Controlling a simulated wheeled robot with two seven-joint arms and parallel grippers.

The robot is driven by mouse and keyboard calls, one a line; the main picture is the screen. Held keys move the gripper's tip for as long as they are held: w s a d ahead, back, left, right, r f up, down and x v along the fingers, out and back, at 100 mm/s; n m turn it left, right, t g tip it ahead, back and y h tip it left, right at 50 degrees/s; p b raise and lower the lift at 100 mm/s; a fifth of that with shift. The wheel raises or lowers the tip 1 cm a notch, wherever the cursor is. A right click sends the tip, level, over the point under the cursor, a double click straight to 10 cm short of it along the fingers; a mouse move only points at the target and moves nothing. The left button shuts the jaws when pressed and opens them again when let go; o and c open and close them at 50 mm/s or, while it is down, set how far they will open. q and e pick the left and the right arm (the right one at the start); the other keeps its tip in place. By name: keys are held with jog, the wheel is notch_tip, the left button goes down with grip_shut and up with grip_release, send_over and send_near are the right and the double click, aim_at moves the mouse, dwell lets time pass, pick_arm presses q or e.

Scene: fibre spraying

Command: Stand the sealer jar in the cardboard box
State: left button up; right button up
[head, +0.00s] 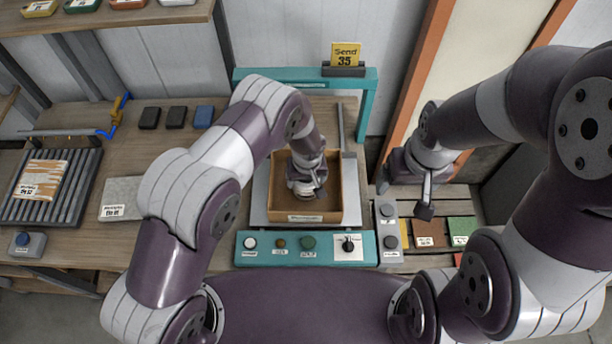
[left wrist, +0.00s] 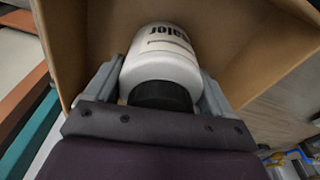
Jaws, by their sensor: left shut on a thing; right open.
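The sealer jar (left wrist: 160,68) is white with a black cap, and its printed label reads upside down in the left wrist view. My left gripper (left wrist: 160,85) is shut on it, one finger on each side, with the cap toward my palm. In the head view my left gripper (head: 306,186) points down inside the open cardboard box (head: 305,216), and the arm and hand hide most of the jar. Cardboard walls (left wrist: 255,50) show around the jar in the left wrist view. I cannot tell whether the jar touches the box floor. My right gripper (head: 404,198) is open and empty, right of the box.
A teal frame (head: 368,105) with a yellow sign (head: 346,55) stands behind the box. A teal button panel (head: 305,249) lies in front. Coloured blocks (head: 430,233) sit at right, and a ribbed rack (head: 52,187) and grey slab (head: 121,198) at left.

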pick_arm(q)
jog(key=shift+f, duration=0.15)
jog(key=o, duration=1.1)
jog(key=shift+s, duration=0.1)
jog(key=shift+r, duration=0.35)
jog(key=r+b, duration=0.1)
jog(key=r, duration=0.2)
jog(key=s+r+b, duration=0.1)
jog(key=r, duration=0.6)
jog(key=shift+s+d+r+b, duration=0.1)
jog(key=shift+s+r+b, duration=0.05)
jog(key=shift+r+b, duration=0.25)
jog(key=shift+r, duration=0.5)
jog(key=s+a+r+m, duration=0.1)
jog(key=s+a+r, duration=0.35)
jog(key=a, duration=0.35)
jog(key=s+a+r, duration=0.4)
jog(key=a+r, duration=0.2)
jog(key=a, duration=0.1)
jog(key=s+a+r+m, duration=0.1)
jog(key=s+a, duration=0.3)
jog(key=s, duration=0.3)
jog(key=f+b, duration=0.4)
jog(key=b, duration=0.1)
jog(key=shift+w+d+f, duration=0.1)
jog(key=shift+w+f, duration=0.2)
jog(key=shift+f, duration=0.1)
